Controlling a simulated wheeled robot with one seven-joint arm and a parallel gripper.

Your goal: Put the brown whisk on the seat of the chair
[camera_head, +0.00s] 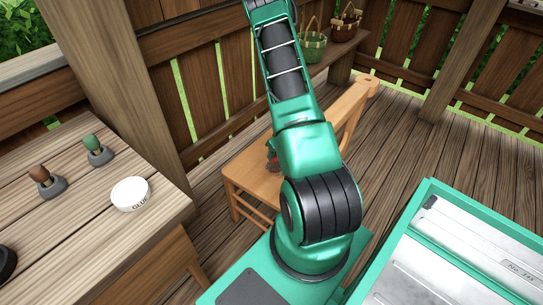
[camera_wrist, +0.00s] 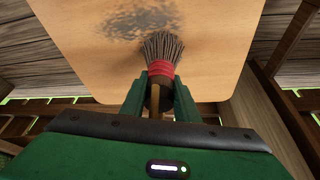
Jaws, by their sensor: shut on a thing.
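The brown whisk (camera_wrist: 163,48), with dark bristles and a red binding, is held in my gripper (camera_wrist: 160,76). The gripper is shut on it just below the binding in the wrist view. The wooden chair (camera_head: 355,110) stands behind my arm in the head view. Its pale seat (camera_head: 243,172) is partly hidden by the arm. In the wrist view the whisk is in front of the pale seat (camera_wrist: 85,45), bristles pointing up the picture. A dark mottled patch lies near the bristles. I cannot tell whether the whisk touches the seat. My gripper is mostly hidden in the head view.
A wooden table (camera_head: 75,225) at the left holds a white glue dish (camera_head: 131,193) and two small stamp-like tools in grey holders. Baskets (camera_head: 312,46) stand on a ledge at the back. A green-edged metal-topped unit (camera_head: 455,250) is at the lower right.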

